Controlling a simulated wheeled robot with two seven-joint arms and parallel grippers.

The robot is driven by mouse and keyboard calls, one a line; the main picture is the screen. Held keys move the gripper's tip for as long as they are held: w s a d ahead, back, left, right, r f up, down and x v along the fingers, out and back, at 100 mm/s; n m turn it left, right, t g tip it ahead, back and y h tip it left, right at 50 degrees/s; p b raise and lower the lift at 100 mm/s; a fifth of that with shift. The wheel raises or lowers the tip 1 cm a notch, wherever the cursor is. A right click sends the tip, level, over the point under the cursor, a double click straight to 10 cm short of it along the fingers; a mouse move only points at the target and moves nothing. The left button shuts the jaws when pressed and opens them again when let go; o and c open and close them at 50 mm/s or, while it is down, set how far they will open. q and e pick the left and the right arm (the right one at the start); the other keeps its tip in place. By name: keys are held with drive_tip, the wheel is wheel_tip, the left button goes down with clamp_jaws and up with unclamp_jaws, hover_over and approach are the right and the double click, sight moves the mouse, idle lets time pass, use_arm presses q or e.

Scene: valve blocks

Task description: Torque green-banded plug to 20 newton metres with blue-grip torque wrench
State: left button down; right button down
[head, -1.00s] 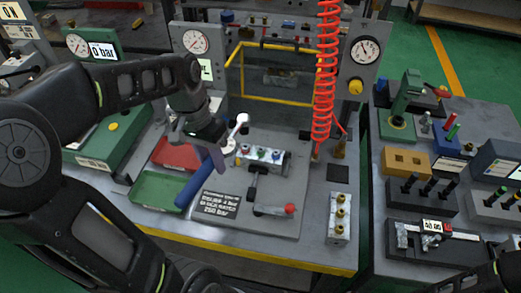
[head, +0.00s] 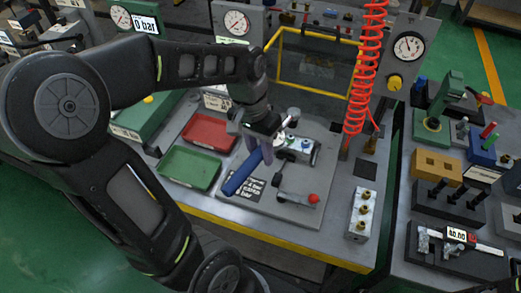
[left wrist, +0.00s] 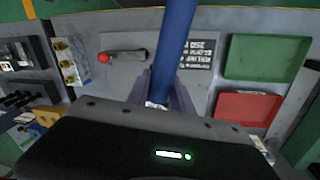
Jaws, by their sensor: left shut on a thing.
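My left gripper (head: 258,152) is shut on the blue-grip torque wrench (head: 241,174). The blue handle slants down to the left, above the printed plate. In the left wrist view the wrench (left wrist: 176,42) runs between the two fingers (left wrist: 163,97). A silver part of the wrench (head: 284,126) shows beyond the gripper, close to the valve block (head: 303,150). A blue-topped plug (head: 305,144) shows on the block. The gripper and wrench cover part of the block, and I cannot make out the green-banded plug. My right gripper is not in view.
A red tray (head: 209,131) and a green tray (head: 190,168) lie left of the wrench. A red-knobbed lever (head: 299,198) is in front of the block. A red coiled hose (head: 366,75) hangs behind, right. A block with brass fittings (head: 362,213) stands at the bench's right.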

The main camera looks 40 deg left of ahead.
use_arm(q)
wheel_tip(320, 180, down, 4)
drive_tip(key=shift+r+b, duration=0.15)
drive_tip(key=shift+b, duration=1.05)
drive_tip(key=shift+f+b, duration=0.9)
drive_tip(key=shift+f, duration=0.35)
idle(0.4)
drive_tip(key=shift+a, duration=0.15)
idle(0.4)
drive_tip(key=shift+a+m, duration=0.9)
drive_tip(key=shift+a, duration=0.2)
drive_tip(key=shift+a, duration=0.1)
